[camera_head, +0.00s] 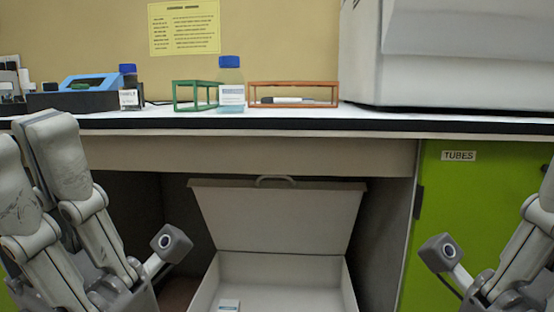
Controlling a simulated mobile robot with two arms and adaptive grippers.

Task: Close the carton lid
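The carton (232,265) sits low under the worktop, between my two grippers. It is a white box, and its front is cut off by the lower picture edge. Its lid (280,215) is open, standing up at the back and leaning away, with a curved tab (275,179) at its upper edge. My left gripper (25,130) is at the left edge, apart from the carton. My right gripper (546,195) is at the right edge, largely cut off and apart from the carton. How far the fingers of either are spread is unclear.
The worktop (400,118) overhangs above the lid. It carries a green rack (195,95), an orange rack (300,95), a blue-capped bottle (231,85) and a grey machine (455,50). A green cabinet (470,200) stands right.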

